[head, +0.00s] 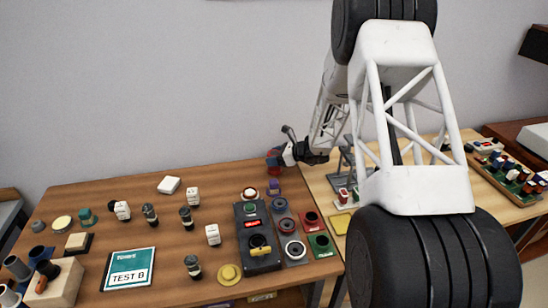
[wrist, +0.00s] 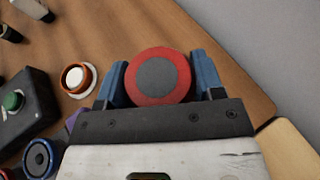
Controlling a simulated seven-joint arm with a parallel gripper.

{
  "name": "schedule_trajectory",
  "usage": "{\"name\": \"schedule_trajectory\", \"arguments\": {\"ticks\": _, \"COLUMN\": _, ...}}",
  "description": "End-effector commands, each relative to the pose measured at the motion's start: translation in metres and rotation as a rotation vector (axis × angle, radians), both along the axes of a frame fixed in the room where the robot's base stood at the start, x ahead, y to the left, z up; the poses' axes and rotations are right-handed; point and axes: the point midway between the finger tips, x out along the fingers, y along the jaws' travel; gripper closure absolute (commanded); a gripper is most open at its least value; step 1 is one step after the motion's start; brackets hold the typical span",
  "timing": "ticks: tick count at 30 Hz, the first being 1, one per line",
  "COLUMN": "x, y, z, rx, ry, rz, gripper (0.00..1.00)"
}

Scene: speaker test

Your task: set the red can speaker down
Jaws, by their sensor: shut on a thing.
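The red can speaker (wrist: 159,76) shows in the wrist view as a round red rim with a grey disc in its middle, facing the camera. My gripper (wrist: 159,85) is shut on it, with a blue finger on each side. In the head view, my gripper (head: 275,162) is small, above the back right part of the wooden table (head: 150,235), with a bit of red at its end. The speaker's far side is hidden. I cannot tell how high it is above the table.
A white-topped orange round part (wrist: 77,78) stands left of the gripper. A black box with a green button (wrist: 20,107) is farther left. Several small round parts crowd the table's right side near a black control box (head: 258,237). The table's back middle is mostly clear.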

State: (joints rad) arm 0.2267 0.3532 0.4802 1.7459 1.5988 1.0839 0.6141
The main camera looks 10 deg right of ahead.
Motion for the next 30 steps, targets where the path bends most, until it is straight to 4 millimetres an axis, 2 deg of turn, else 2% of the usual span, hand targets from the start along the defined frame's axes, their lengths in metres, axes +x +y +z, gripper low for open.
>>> {"name": "schedule_trajectory", "arguments": {"ticks": 6, "x": 0.000, "y": 0.000, "z": -0.003, "rx": 0.000, "ry": 0.000, "rz": 0.000, "gripper": 0.71}}
{"name": "schedule_trajectory", "arguments": {"ticks": 7, "x": 0.000, "y": 0.000, "z": -0.003, "rx": 0.000, "ry": 0.001, "rz": 0.000, "gripper": 0.37}}
{"name": "schedule_trajectory", "arguments": {"ticks": 12, "x": 0.000, "y": 0.000, "z": -0.003, "rx": 0.000, "ry": 0.000, "rz": 0.000, "gripper": 0.13}}
{"name": "schedule_trajectory", "arguments": {"ticks": 24, "x": 0.000, "y": 0.000, "z": 0.000, "rx": 0.000, "ry": 0.000, "rz": 0.000, "gripper": 0.13}}
{"name": "schedule_trajectory", "arguments": {"ticks": 30, "x": -0.007, "y": -0.013, "z": 0.006, "rx": 0.000, "ry": 0.000, "rz": -0.002, "gripper": 0.13}}
